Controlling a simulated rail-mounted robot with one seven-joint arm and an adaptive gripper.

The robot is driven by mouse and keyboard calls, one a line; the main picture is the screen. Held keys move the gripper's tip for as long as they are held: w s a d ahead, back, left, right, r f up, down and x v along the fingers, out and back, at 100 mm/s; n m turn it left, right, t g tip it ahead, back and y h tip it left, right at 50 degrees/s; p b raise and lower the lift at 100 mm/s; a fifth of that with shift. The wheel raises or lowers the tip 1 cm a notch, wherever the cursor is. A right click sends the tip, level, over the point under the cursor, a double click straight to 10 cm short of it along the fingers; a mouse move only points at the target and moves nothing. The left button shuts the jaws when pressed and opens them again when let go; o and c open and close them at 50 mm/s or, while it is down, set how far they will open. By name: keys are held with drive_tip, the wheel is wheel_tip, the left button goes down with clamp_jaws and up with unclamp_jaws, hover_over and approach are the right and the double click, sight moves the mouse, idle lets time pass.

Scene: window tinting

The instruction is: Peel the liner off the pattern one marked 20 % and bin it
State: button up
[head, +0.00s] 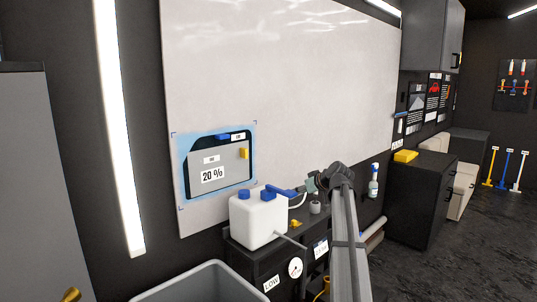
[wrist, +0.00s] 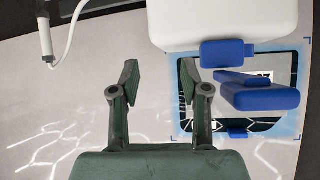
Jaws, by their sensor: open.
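The dark pattern marked 20 % (head: 213,187) lies on the white board, framed by light blue film, at the left of the head view. A yellow tab (head: 243,153) sits near its upper right and a blue tab (head: 223,137) at its top edge. In the wrist view the pattern (wrist: 265,125) is partly hidden behind the white jug and its blue parts. My gripper (head: 311,184) is right of the pattern and apart from it. In the wrist view my gripper (wrist: 159,75) is open, with nothing between its fingers. A grey open bin (head: 205,284) stands at the bottom.
A white jug (head: 258,220) with blue caps and a blue handle (wrist: 258,92) stands on a black cart (head: 262,266), in front of the board's lower part. A white hose (wrist: 66,38) hangs nearby. The board (head: 285,85) is bare above and right of the pattern.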

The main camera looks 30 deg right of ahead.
drive_tip(key=w+a+r+n+t+y, duration=0.1)
drive_tip(key=w+a+r, duration=0.3)
drive_tip(key=r, duration=0.4)
drive_tip(key=w+a+r+n+t+y, duration=0.1)
drive_tip(key=w+a+r, duration=0.35)
drive_tip(key=r, duration=0.35)
drive_tip(key=p, duration=0.4)
approach(247, 157)
drive_tip(key=x, duration=0.9)
drive_tip(key=shift+w+a+r, duration=0.1)
drive_tip(key=shift+w, duration=0.05)
drive_tip(key=shift+p+x, duration=0.3)
drive_tip(key=shift+x, duration=0.5)
clamp_jaws()
